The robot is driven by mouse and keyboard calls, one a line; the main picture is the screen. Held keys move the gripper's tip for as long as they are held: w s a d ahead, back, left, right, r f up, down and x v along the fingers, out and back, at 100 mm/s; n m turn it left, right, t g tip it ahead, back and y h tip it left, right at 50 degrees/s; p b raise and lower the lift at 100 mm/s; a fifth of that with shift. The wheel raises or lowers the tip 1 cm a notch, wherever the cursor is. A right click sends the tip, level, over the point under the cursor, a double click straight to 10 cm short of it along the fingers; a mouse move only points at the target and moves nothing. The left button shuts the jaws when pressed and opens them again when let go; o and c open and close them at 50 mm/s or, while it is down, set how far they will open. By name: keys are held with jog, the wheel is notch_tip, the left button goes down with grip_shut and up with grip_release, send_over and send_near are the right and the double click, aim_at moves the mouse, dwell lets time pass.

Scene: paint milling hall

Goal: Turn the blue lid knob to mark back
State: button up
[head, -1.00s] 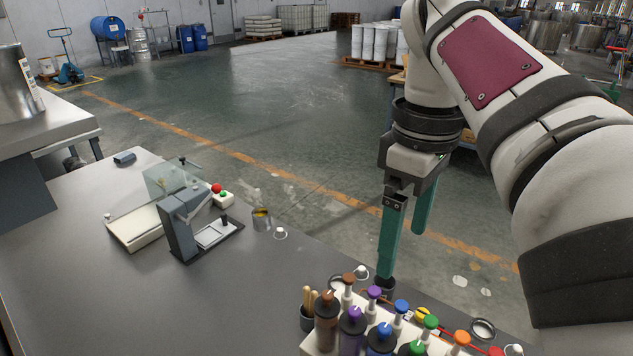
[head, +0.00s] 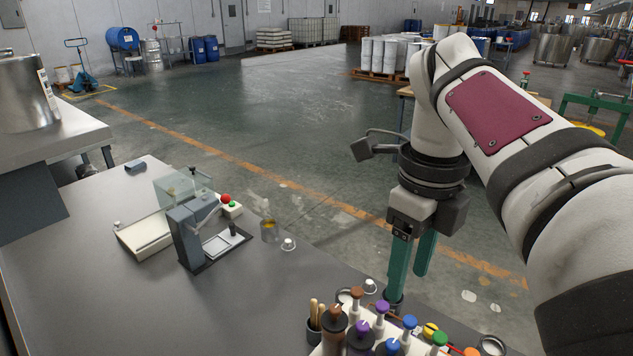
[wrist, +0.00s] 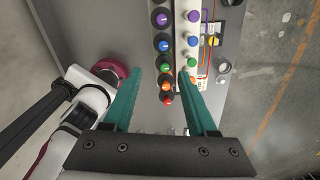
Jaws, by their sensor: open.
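The blue lid knob (head: 391,347) tops one of the dark bottles in the front row, at the bottom edge of the head view. In the wrist view the blue knob (wrist: 163,46) sits between the purple knob (wrist: 160,18) and the green knob (wrist: 164,67). It bears a pale pointer line, too small to read exactly; I cannot make out the back mark. My gripper (head: 407,286) has two green fingers, apart and empty, pointing down over the rack's far side in the head view. In the wrist view my gripper (wrist: 164,71) spans the lower part of the knob row.
Small coloured caps (wrist: 193,41) stand in a second row beside the knobs. Wooden sticks in a dark cup (head: 315,318) stand left of the bottles. The grey bench (head: 130,300) is clear at front left.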

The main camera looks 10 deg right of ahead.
aim_at(393, 343)
jog(key=shift+m, duration=0.5)
jog(key=f, duration=1.5)
jog(key=shift+w+d+f, duration=0.1)
jog(key=shift+w+d, duration=0.05)
jog(key=shift+w, duration=0.15)
grip_shut()
